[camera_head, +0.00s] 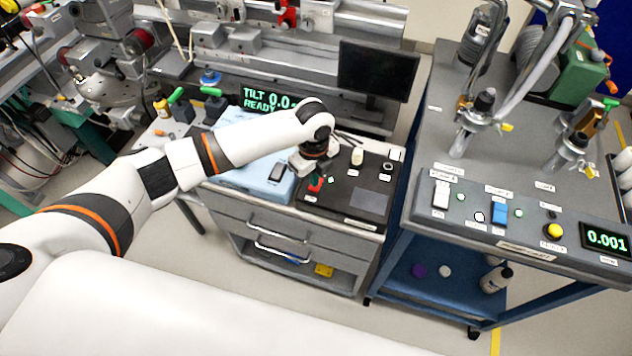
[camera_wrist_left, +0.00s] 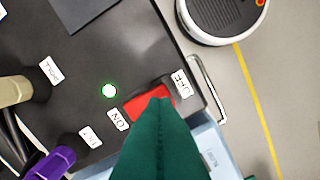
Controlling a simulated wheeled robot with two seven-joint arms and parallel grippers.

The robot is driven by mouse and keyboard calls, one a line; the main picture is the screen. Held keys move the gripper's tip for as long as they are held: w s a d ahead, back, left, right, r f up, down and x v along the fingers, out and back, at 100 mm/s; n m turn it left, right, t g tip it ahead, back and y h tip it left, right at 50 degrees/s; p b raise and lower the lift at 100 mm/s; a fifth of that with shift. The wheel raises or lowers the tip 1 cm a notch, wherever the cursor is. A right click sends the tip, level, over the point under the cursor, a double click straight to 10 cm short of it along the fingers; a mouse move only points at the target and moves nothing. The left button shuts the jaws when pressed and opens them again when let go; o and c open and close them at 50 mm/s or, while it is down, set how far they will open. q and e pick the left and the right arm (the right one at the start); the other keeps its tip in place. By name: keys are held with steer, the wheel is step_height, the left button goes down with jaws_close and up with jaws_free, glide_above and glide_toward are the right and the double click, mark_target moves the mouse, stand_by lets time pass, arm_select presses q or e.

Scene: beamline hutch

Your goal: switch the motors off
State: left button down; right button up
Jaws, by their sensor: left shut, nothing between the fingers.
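A red rocker switch (camera_wrist_left: 148,101) sits on the dark control panel (camera_head: 369,202), with an ON label (camera_wrist_left: 118,119) at one end and an OFF label (camera_wrist_left: 181,84) at the other. A small lamp (camera_wrist_left: 109,91) beside it glows green. My left gripper (camera_head: 315,184) is shut and empty, pointing down at the switch. In the left wrist view its green fingers (camera_wrist_left: 160,100) cover part of the switch near the OFF end. I cannot tell whether they touch it. My right gripper is not in view.
On the same panel are a beige knob (camera_wrist_left: 12,91) and a purple knob (camera_wrist_left: 56,162). A light blue case (camera_head: 255,178) lies left of the panel. A black monitor (camera_head: 377,70) stands behind. A blue cart (camera_head: 400,240) with switches and a yellow button (camera_head: 554,230) is at right.

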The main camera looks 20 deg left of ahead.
arm_select(q)
steer(key=shift+f+b, duration=0.5)
steer(key=shift+f, duration=0.5)
stand_by(0.4)
steer(key=shift+r, duration=0.1)
step_height(320, 180, up, 7)
steer(key=p, duration=0.7)
stand_by(0.4)
